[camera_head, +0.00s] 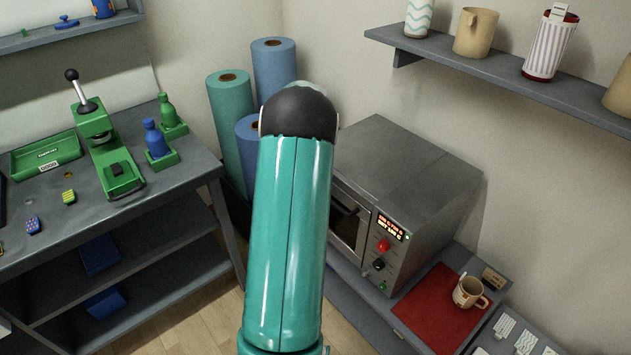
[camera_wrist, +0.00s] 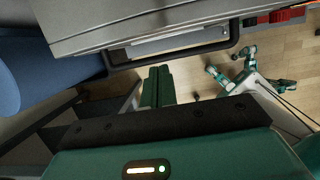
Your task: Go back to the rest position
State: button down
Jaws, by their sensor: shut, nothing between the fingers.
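My arm rises through the middle of the head view and hides what stands behind it; my gripper is not visible there. In the wrist view the two green fingers of my gripper (camera_wrist: 157,86) lie together, shut and empty. They point toward the grey oven (camera_wrist: 140,22) and its handle. In the head view the oven (camera_head: 410,165) stands on the right-hand bench, just right of my arm. I cannot tell the exact gap between fingers and oven.
A mug (camera_head: 468,292) stands on a red mat (camera_head: 425,318) right of the oven. Paper rolls (camera_head: 228,115) stand behind my arm. The left bench holds a green press (camera_head: 105,150), bottles and a green tray (camera_head: 45,157). A shelf (camera_head: 480,75) with cups hangs upper right.

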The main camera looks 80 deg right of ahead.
jog(key=shift+s+d+r, duration=0.15)
jog(key=shift+r, duration=0.7)
